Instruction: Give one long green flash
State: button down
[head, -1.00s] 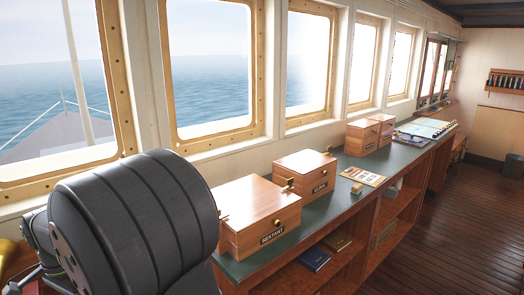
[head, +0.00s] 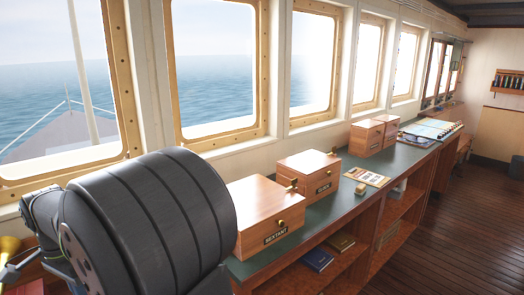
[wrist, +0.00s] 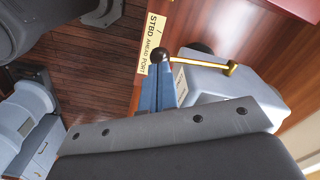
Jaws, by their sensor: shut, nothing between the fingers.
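In the wrist view my gripper (wrist: 158,74) is shut, its two blue-grey fingers together and pointing up the picture. Their tips are close to a black ball knob (wrist: 162,56) on the end of a brass lever (wrist: 204,64); I cannot tell whether they touch it. A cream label (wrist: 154,40) reading "STBD AHEAD PORT" is on the wood beside the knob. A pale grey housing (wrist: 222,88) lies to the right, with a small white tag (wrist: 181,86) partly hidden by the fingers. I see no green light. My gripper is not visible in the head view.
In the head view a green-topped counter (head: 322,212) runs under the windows. It carries a sextant box (head: 262,210), a second wooden box (head: 310,172) and charts (head: 432,130). Wooden floor (head: 450,220) is clear to the right. A brass object (head: 9,245) is at the lower left.

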jog(key=shift+r, duration=2.45)
jog(key=shift+f, duration=3)
jog(key=c, duration=1)
grip_release()
jog(key=o, duration=1)
jog(key=w+r+m, duration=0.2)
jog(key=w+r, duration=0.4)
jog(key=r, duration=0.1)
jog(key=shift+w+d+r+y, duration=0.25)
jog(key=shift+w+r+y, duration=0.05)
jog(key=shift+w+r, duration=0.05)
jog(key=w+d+r+m+t, duration=0.1)
jog(key=w+d+r+m, duration=0.35)
jog(key=w+r, duration=0.55)
notch_tip(320, 180, down, 7)
jog(key=shift+s+a+f+y, duration=0.2)
jog(key=shift+s+a+y, duration=0.2)
jog(key=shift+s+a, duration=0.05)
jog(key=shift+n, duration=0.25)
